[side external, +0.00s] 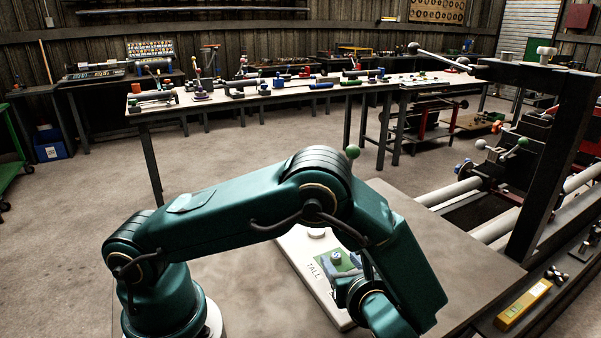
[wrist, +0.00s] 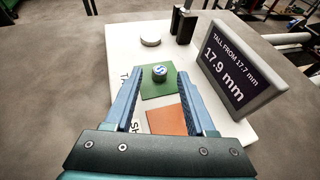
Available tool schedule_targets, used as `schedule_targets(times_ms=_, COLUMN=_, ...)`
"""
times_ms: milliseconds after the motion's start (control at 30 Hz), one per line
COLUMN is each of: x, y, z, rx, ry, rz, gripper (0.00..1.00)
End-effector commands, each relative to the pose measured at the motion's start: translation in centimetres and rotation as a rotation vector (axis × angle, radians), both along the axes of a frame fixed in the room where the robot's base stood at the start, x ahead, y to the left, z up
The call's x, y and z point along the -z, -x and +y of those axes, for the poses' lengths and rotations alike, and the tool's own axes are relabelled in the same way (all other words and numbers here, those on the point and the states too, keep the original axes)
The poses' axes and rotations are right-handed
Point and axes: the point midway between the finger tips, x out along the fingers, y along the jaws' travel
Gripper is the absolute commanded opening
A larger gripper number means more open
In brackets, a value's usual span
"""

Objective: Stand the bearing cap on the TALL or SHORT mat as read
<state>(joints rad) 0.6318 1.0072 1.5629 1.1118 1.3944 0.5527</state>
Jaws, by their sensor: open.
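The bearing cap, a small dark round piece with a blue-and-white top (wrist: 159,72), stands upright on the green mat (wrist: 154,89). In the side view the cap (side external: 336,257) is also on the green mat, with TALL printed beside it. The orange mat (wrist: 168,122) lies nearer in the wrist view; its label is partly hidden, showing SH. The display (wrist: 235,68) reads 17.9 mm, under TALL FROM 17.7 mm. My gripper (wrist: 156,78) is open and empty; its blue fingers lie either side of the cap in the wrist view, apart from it. My arm partly hides this area in the side view.
A white disc (wrist: 150,40) sits on the white board (wrist: 122,42) behind the cap. Two dark upright blocks (wrist: 184,26) stand at the back. The display is close to the right finger. Bare table (side external: 240,285) lies left of the board.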

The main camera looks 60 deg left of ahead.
Motion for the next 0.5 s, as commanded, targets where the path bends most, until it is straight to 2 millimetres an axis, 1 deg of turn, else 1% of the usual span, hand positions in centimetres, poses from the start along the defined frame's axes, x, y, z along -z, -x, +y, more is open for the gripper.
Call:
schedule_targets(times_ms=33, x=-0.4, y=0.2, z=-1.1, rx=0.006, ry=0.002, rz=-0.004, gripper=0.55)
schedule_targets(times_ms=100, x=-1.0, y=0.7, z=-2.5, rx=0.007, ry=0.003, rz=-0.004, gripper=0.55)
schedule_targets(times_ms=300, x=-2.6, y=2.0, z=-6.0, rx=0.005, ry=0.003, rz=-0.002, gripper=0.55)
schedule_targets(times_ms=400, x=-3.1, y=2.4, z=-7.2, rx=0.004, ry=0.003, rz=-0.002, gripper=0.55)
schedule_targets(times_ms=500, x=-3.5, y=2.7, z=-8.0, rx=0.002, ry=0.002, rz=-0.002, gripper=0.55)
